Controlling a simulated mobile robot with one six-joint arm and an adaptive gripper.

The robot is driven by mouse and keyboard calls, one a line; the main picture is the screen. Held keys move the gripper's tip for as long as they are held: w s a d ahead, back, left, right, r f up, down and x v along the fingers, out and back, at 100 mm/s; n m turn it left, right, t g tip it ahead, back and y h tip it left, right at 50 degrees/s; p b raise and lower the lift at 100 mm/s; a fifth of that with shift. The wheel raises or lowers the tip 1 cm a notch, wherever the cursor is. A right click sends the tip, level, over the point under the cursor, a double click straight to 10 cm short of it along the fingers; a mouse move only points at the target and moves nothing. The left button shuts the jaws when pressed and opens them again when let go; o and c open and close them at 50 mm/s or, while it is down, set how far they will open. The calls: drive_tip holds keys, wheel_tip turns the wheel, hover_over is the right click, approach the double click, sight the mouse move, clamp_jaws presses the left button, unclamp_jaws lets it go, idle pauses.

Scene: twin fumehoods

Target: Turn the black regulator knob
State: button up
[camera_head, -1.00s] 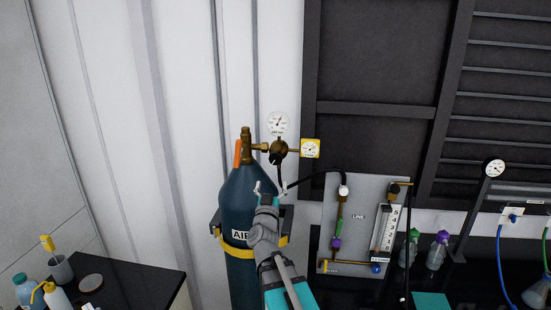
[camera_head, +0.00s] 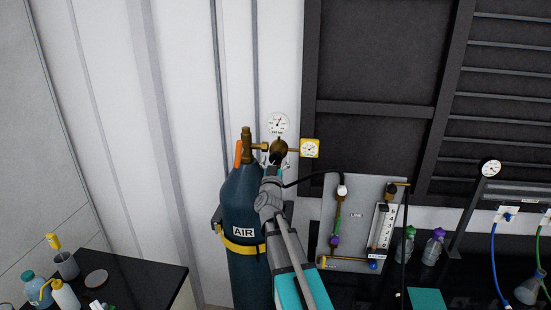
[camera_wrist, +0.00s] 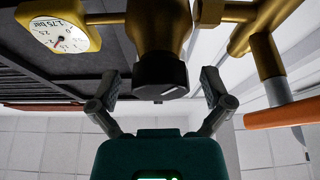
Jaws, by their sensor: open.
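The black regulator knob (camera_wrist: 161,76) is on the underside of the brass regulator body (camera_wrist: 158,25) in the wrist view. My gripper (camera_wrist: 161,90) is open, with one finger on each side of the knob and a visible gap to both. In the head view the brass regulator (camera_head: 280,148) sits at the top of the dark blue AIR cylinder (camera_head: 240,200). My gripper (camera_head: 272,164) is just below the regulator there, and my arm hides most of the knob.
A yellow-framed gauge (camera_head: 310,148) and a round white gauge (camera_head: 278,124) are fixed to the regulator. An orange handle (camera_head: 238,153) is at the cylinder valve. A black hose (camera_head: 318,175) runs right to a grey panel (camera_head: 350,235). Bottles stand on a bench at left.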

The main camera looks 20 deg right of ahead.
drive_tip(key=c, duration=1.1)
drive_tip(key=shift+m+g+h, duration=0.4)
drive_tip(key=shift+m+h, duration=0.15)
drive_tip(key=shift+m, duration=0.85)
drive_tip(key=shift+m+g+h, duration=0.4)
drive_tip(key=shift+m+h, duration=0.15)
drive_tip(key=shift+m, duration=0.85)
drive_tip(key=shift+c, duration=0.2)
drive_tip(key=o, duration=1.1)
drive_tip(key=shift+o, duration=0.2)
drive_tip(key=shift+n, duration=0.5)
